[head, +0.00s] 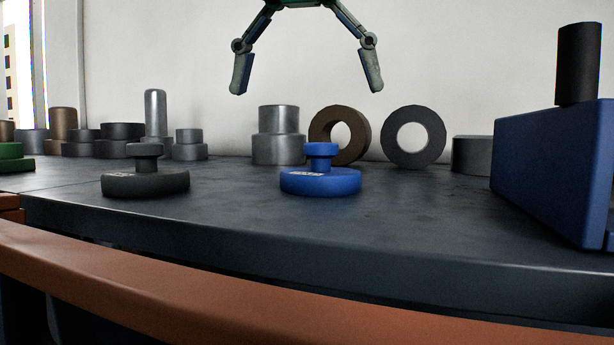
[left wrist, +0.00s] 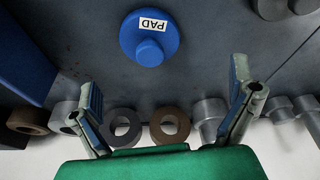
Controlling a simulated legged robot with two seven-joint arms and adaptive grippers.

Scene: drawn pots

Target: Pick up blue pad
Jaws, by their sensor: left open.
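The blue pad (head: 320,182) is a round disc with a short knob on top, standing upright on the dark table. In the left wrist view the blue pad (left wrist: 148,42) shows from above, with a white label reading PAD. My left gripper (head: 308,88) hangs open and empty above the table, its two fingers spread wide, over the area of the blue pad and well above it. In the left wrist view its fingers (left wrist: 168,106) are apart with nothing between them. My right gripper is not in either view.
A dark grey pad (head: 145,184) of like shape stands left of the blue one. Behind are metal cylinders (head: 278,140), a brown ring (head: 340,133) and a grey ring (head: 413,137). A blue box (head: 550,170) stands at the right. An orange rail (head: 250,300) runs along the front.

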